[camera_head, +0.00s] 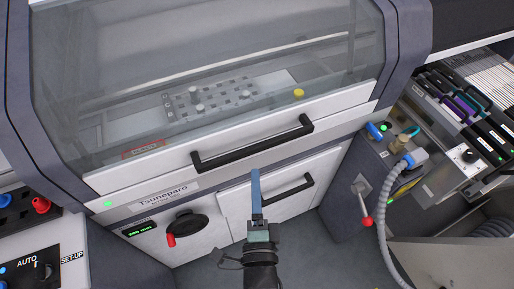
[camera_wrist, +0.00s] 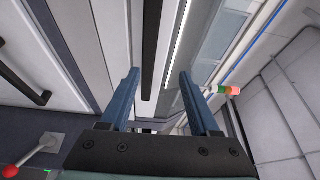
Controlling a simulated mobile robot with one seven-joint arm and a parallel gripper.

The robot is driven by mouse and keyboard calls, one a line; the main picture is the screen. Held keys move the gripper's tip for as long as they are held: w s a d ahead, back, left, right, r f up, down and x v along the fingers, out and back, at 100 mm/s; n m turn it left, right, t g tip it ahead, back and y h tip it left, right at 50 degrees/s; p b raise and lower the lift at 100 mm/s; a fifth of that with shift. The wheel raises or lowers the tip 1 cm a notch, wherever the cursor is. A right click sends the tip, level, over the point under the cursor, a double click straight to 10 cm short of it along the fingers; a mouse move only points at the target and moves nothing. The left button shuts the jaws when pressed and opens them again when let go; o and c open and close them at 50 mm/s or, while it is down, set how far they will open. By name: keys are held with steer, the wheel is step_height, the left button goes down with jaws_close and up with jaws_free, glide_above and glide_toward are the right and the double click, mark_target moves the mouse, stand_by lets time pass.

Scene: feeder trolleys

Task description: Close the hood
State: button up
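The hood (camera_head: 330,98) is a large clear window with a white lower frame, on the front of the machine in the head view. It hangs low over the work area; I cannot tell whether its lower edge is fully seated. A black bar handle (camera_head: 252,145) runs along the white frame. My gripper (camera_head: 255,172) has blue fingers and points up at the frame just below the middle of the handle. In the wrist view my gripper (camera_wrist: 160,76) is open and empty, and the black handle (camera_wrist: 152,40) lines up between the fingers, seemingly ahead of the tips.
Below the hood are a drawer with a black handle (camera_head: 287,190) and a black rotary knob (camera_head: 185,225). A red-tipped lever (camera_head: 364,205) and a grey hose (camera_head: 383,225) stand to the right. A control panel (camera_head: 40,268) is at lower left. Feeders (camera_head: 470,110) sit at right.

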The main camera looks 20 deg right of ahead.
mark_target(258, 151)
steer(key=shift+m, duration=0.4)
steer(key=x, duration=0.4)
steer(key=f+x, duration=0.1)
steer(key=x, duration=0.3)
steer(key=d+f+p+x, duration=0.1)
steer(key=x, duration=0.3)
steer(key=shift+s, duration=0.2)
jaws_close()
steer(key=shift+a, duration=0.1)
stand_by(0.7)
